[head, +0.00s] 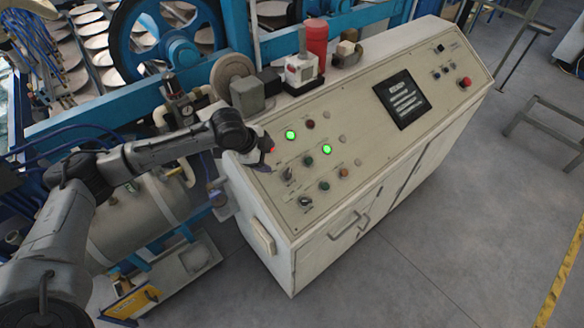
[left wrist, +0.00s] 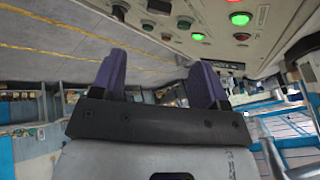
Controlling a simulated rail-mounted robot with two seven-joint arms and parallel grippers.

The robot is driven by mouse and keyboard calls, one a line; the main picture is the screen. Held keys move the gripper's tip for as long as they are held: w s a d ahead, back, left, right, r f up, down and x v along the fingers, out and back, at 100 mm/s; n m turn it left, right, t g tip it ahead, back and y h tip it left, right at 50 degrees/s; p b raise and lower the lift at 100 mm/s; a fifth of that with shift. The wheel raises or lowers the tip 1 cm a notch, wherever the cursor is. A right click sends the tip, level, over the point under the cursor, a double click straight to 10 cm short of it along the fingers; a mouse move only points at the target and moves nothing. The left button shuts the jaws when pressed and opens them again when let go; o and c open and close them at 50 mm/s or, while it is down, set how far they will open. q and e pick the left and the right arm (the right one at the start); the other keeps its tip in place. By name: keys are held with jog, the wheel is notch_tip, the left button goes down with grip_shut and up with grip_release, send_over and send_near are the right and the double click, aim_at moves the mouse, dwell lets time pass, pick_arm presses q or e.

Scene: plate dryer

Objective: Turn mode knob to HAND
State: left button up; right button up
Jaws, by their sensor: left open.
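The control panel (head: 350,120) is a cream sloped console with several buttons, lamps and knobs. Two dark selector knobs, an upper one (head: 287,175) and a lower one (head: 305,201), sit at its near left end. Their labels are too small to read, so I cannot tell which is the mode knob. My left gripper (head: 266,150) is at the panel's left edge, up and left of these knobs. In the left wrist view its two purple fingers (left wrist: 158,75) stand apart with nothing between them. The panel (left wrist: 270,40) lies upper right there, with a dark knob (left wrist: 120,9) beyond the fingers.
Green lamps (head: 291,135) glow on the panel, and a dark screen (head: 401,100) sits farther right. A red cylinder (head: 316,40) and a small boxed device (head: 301,72) stand along the back edge. A grey tank (head: 140,215) is below my left arm.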

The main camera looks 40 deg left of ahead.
aim_at(288, 173)
pick_arm(q)
jog(key=shift+m, duration=0.4)
jog(key=x, duration=1.3)
jog(key=shift+d+f, duration=0.15)
jog(key=shift+f, duration=0.2)
jog(key=c, duration=0.9)
